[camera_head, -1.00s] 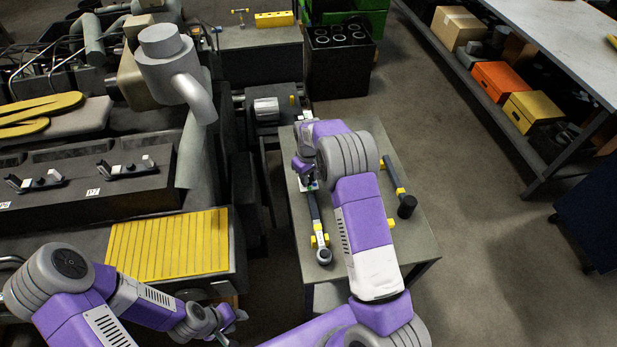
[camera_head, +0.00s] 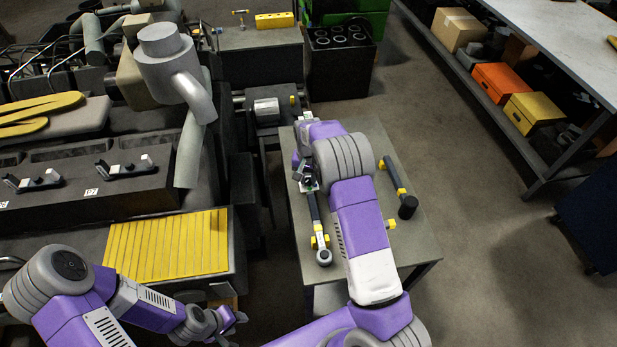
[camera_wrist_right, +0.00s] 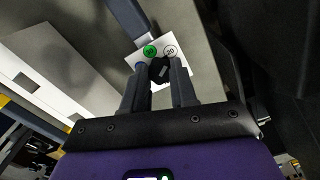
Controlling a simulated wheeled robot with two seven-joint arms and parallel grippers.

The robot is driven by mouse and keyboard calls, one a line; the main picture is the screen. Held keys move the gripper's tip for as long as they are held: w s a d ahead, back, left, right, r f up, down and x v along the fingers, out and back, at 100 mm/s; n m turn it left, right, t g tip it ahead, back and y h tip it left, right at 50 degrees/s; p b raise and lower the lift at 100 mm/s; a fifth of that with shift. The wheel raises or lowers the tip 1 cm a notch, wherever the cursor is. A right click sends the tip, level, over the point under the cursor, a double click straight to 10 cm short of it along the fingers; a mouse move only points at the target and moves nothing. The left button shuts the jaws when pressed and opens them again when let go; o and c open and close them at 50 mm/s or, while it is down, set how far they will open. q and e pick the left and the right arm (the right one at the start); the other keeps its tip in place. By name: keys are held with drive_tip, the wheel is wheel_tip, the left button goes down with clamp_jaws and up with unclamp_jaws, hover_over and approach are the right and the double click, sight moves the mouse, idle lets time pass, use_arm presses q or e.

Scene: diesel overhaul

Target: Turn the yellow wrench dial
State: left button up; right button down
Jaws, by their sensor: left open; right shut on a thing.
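A torque wrench with a dark handle (camera_head: 313,207) and a round grey head (camera_head: 323,256) lies on the small grey table, with yellow pieces beside the head. My right gripper (camera_head: 307,178) is at the handle's far end. In the right wrist view my right gripper (camera_wrist_right: 160,76) is shut on a small dark knob (camera_wrist_right: 159,69) at the wrench end, mostly hidden by the fingers. I see no yellow on it. A white plate (camera_wrist_right: 183,43) there carries a green dot and a white dot marked 20. My left gripper (camera_head: 238,318) is open and empty, left of the table.
A black-headed hammer (camera_head: 407,206) lies on the right of the small table (camera_head: 415,240). The engine with a yellow ribbed panel (camera_head: 168,250) stands to the left. A shelved bench (camera_head: 560,50) with boxes is at the right; the floor between is clear.

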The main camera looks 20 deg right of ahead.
sight(308, 180)
drive_tip(key=shift+m, duration=0.5)
drive_tip(key=c, duration=0.9)
unclamp_jaws()
drive_tip(key=shift+r, duration=3.8)
